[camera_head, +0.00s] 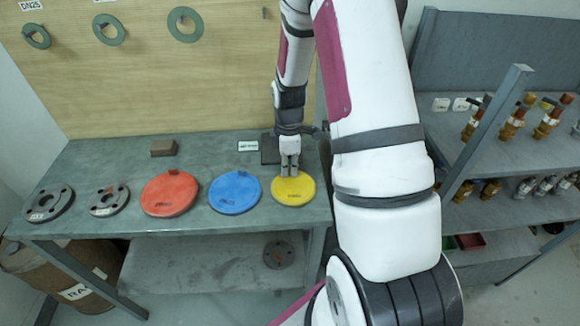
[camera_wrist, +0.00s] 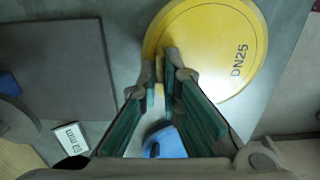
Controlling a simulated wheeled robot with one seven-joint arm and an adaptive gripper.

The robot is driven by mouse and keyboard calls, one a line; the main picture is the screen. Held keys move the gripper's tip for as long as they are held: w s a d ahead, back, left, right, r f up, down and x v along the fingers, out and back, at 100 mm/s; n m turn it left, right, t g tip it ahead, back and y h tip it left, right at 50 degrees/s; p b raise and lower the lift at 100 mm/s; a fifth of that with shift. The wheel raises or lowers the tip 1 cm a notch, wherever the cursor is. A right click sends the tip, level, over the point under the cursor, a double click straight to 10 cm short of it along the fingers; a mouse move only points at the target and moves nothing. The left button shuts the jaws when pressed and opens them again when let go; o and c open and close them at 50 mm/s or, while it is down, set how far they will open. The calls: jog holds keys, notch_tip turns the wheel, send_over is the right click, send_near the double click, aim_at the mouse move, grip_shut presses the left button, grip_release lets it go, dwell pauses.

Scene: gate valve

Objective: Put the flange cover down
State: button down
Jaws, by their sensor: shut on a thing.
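The yellow flange cover (camera_head: 294,193) is a round disc at the right end of the bench. In the wrist view the cover (camera_wrist: 215,30) shows the marking DN25. My gripper (camera_head: 289,173) comes down over the cover's back part and is shut on it. In the wrist view the fingertips (camera_wrist: 167,60) meet at the near edge of the disc. The exact spot they grip is hidden by the fingers. The cover looks flat and level at the bench top; I cannot tell whether it touches the surface.
A blue cover (camera_head: 235,193) and a red cover (camera_head: 169,193) lie to the left on the bench (camera_head: 120,155). Two grey flanges (camera_head: 50,203) (camera_head: 109,201) lie further left. A dark plate (camera_head: 269,150) and a white label (camera_head: 248,146) are behind.

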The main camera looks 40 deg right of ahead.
jog(key=shift+f, duration=0.2)
jog(key=c, duration=1.8)
grip_release()
notch_tip(320, 180, up, 11)
jog(key=b, duration=0.1)
notch_tip(320, 180, up, 8)
jog(key=m+t, duration=0.1)
jog(key=m, duration=0.1)
send_over(280, 184)
jog(key=shift+s+a+r+m+t, duration=0.8)
jog(key=shift+s+a+r+m, duration=0.75)
jog(key=shift+s+a+r, duration=0.95)
jog(key=shift+s+a+r+m+t, duration=0.8)
jog(key=shift+s+a+r+m, duration=0.95)
jog(key=shift+s, duration=1.05)
jog(key=shift+s+a+r+m+t, duration=0.8)
jog(key=shift+s+a+r+m, duration=0.5)
jog(key=shift+s+a+r, duration=1.25)
